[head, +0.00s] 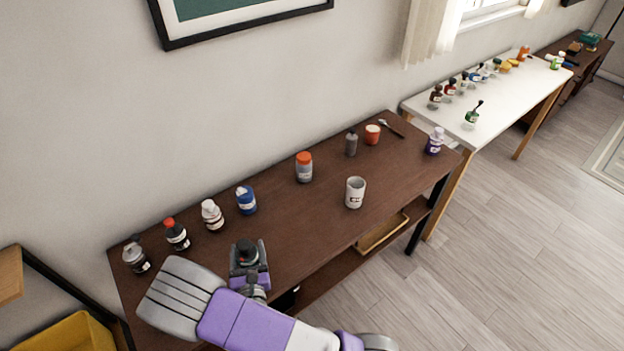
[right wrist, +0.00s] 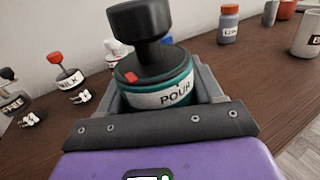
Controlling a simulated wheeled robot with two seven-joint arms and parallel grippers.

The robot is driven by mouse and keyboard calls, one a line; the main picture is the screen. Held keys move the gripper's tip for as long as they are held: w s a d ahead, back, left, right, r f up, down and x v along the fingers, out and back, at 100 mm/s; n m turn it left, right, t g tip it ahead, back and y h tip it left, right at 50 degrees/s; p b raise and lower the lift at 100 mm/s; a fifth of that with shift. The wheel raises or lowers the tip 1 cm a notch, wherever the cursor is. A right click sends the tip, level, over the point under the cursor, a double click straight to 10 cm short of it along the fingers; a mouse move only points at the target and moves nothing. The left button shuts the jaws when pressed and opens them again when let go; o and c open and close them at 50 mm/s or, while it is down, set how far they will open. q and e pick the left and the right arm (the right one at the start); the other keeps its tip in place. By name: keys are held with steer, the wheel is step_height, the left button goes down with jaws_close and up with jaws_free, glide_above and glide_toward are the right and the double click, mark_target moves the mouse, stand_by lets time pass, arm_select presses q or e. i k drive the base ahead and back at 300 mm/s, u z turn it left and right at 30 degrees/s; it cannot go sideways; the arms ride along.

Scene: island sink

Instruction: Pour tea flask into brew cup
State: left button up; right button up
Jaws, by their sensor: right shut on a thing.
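The tea flask, teal with a black knobbed top and a label reading POUR, is between the jaws of my right gripper in the right wrist view (right wrist: 160,85). In the head view its dark top (head: 247,249) shows in my right gripper (head: 249,264), over the table's front left part. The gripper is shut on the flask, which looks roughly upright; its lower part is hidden. The white brew cup (head: 355,192) stands upright on the table, right of and apart from the flask. It also shows at the right wrist view's right edge (right wrist: 307,36), label cut off. My left gripper is not in view.
The brown table (head: 300,228) holds several bottles along its back left, including a blue one (head: 246,200), and an orange-capped jar (head: 304,168). A grey bottle (head: 351,143) and red cup (head: 372,134) stand behind the brew cup. Bare tabletop lies between flask and cup.

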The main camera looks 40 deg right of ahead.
mark_target(356, 185)
steer(key=u, duration=0.65)
steer(key=k, duration=1.6)
steer(key=z, duration=0.9)
steer(key=i, duration=1.45)
